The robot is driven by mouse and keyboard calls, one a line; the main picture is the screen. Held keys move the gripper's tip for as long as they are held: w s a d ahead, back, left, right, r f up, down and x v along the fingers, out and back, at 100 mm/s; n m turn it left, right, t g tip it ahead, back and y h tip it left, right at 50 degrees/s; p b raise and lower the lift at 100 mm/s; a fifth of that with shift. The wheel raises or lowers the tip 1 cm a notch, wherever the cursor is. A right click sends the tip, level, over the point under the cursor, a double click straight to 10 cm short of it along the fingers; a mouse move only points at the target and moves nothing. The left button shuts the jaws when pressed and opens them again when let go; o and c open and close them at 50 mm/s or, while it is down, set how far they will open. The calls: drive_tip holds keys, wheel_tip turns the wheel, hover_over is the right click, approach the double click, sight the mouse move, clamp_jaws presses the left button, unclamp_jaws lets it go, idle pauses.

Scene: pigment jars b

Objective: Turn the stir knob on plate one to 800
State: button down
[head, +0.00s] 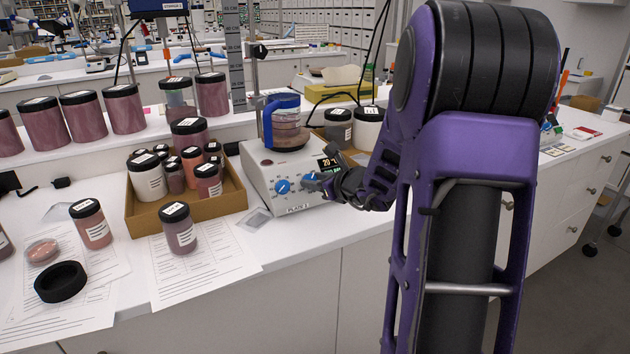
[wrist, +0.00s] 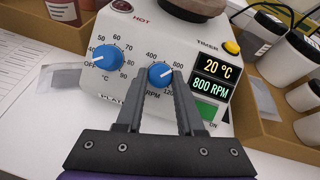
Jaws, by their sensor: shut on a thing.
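Plate one (head: 262,178) is a white hot plate on the bench, with "PLATE 1" on its front. Its blue stir knob (wrist: 160,74) is the right one of two, with RPM marks around it. My gripper (wrist: 162,84) is shut on this knob, one finger on each side; in the head view my gripper (head: 326,184) reaches the plate's front from the right. The knob's white line points up and right, toward the 800 mark. The display (wrist: 214,76) reads 20 °C and 800 RPM. The fingers hide part of the dial's lower marks.
The blue temperature knob (wrist: 106,58) sits left of the stir knob, pointing near OFF. A yellow timer button (wrist: 231,47) and a green switch (wrist: 207,110) are on the right. A vessel (head: 286,130) stands on the plate. A cardboard tray of jars (head: 232,190) is close on the left.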

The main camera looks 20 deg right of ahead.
drive_tip(key=c, duration=0.5)
unclamp_jaws()
drive_tip(key=p+v, duration=0.5)
drive_tip(key=v, duration=1.2)
drive_tip(key=shift+s, duration=0.2)
drive_tip(key=shift+w, duration=0.1)
